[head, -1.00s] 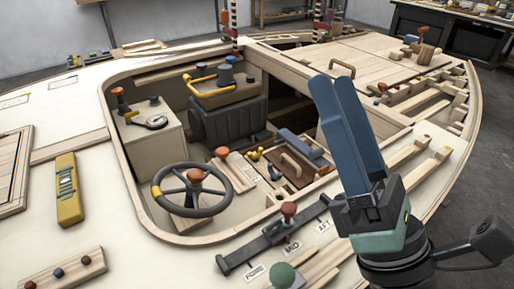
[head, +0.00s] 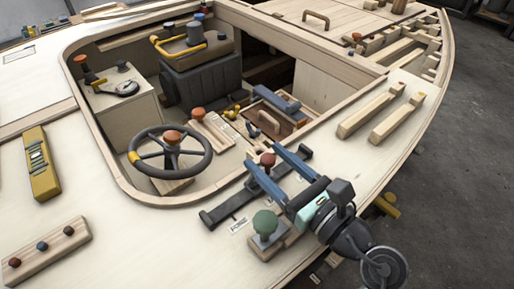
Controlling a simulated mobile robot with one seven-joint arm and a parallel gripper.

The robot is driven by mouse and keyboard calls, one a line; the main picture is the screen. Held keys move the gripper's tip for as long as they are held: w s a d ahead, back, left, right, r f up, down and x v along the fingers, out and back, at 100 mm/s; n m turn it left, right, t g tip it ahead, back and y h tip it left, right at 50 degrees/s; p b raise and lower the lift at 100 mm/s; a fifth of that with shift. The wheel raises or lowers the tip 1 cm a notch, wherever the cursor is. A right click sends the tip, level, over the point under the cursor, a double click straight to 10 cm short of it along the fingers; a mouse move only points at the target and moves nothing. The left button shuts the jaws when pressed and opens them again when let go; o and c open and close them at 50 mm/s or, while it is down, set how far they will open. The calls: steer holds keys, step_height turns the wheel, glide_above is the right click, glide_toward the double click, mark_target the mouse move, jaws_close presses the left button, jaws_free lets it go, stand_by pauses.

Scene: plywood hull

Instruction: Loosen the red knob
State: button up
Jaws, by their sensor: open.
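A dark red knob (head: 267,160) stands on a black slide bar (head: 222,210) on the near deck, beside the cockpit edge. My gripper (head: 263,158) is open, with its two blue fingers pointing up and left. In the head view the red knob shows between the fingertips, one finger on either side. A gap seems to show on both sides; I cannot tell whether a finger touches it. The knob's stem and the middle of the bar are partly hidden by the fingers. The FORE label (head: 239,224) is visible by the bar's near end.
A green knob (head: 265,223) on a wooden block stands close beside my lower finger. The steering wheel (head: 210,155) has an orange-red hub. Other orange-red knobs stand on a wooden block (head: 198,114) and at the left console (head: 80,60).

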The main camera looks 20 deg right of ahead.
mark_target(263, 155)
steer(key=shift+x, duration=1.95)
jaws_close()
